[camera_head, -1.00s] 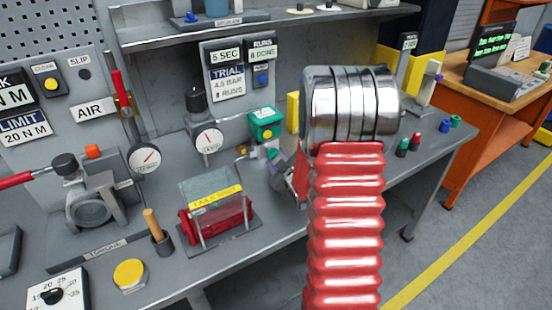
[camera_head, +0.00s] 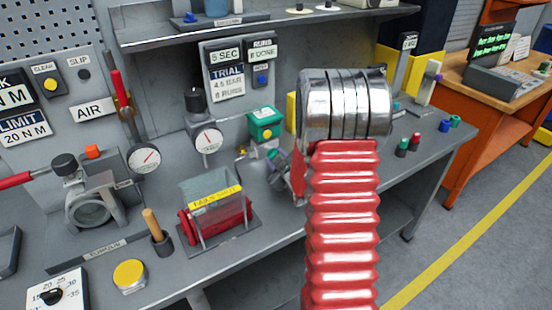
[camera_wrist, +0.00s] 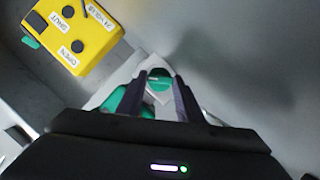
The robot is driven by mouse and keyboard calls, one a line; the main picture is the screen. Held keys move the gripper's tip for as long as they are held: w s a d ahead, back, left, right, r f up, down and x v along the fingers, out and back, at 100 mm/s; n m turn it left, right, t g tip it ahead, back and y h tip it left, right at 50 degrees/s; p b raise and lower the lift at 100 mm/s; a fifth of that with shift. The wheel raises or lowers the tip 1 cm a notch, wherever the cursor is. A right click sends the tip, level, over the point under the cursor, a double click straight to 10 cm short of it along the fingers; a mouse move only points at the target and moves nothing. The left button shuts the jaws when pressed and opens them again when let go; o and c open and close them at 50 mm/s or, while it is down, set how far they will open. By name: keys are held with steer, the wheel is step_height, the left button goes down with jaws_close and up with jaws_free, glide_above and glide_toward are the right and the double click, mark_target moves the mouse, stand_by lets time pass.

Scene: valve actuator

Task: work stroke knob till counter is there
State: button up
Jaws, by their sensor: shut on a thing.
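In the wrist view, my gripper (camera_wrist: 161,78) has its dark fingers closed around a small green knob (camera_wrist: 158,84). It is likely the stroke knob, but no label on it shows. Another green part (camera_wrist: 128,98) with pale metal around it lies just left of the fingers. In the head view, my arm's red bellows and chrome section hide the gripper and most of this knob. No counter can be told for certain. A small plate on a post (camera_head: 408,41) at the back right carries dark marks too small to read.
A yellow box (camera_wrist: 75,35) marked SHUT and OPEN lies left of my fingers in the wrist view. A green box with a yellow button (camera_head: 265,122) and a dial gauge (camera_head: 207,138) stand left of my arm. Small coloured pegs (camera_head: 416,139) stand to its right.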

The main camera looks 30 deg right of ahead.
stand_by(0.4)
steer(key=shift+d+m+y, duration=0.15)
steer(key=shift+m+y, duration=0.75)
steer(key=shift+m, duration=0.4)
steer(key=shift+d+m+y, duration=0.1)
steer(key=shift+m+y, duration=0.6)
steer(key=shift+m, duration=0.3)
steer(key=o, duration=0.8)
steer(key=shift+r, duration=0.1)
steer(key=v, duration=1.3)
steer(key=shift+s+d+r, duration=0.2)
steer(key=shift+s+r, duration=0.1)
steer(key=shift+s, duration=0.05)
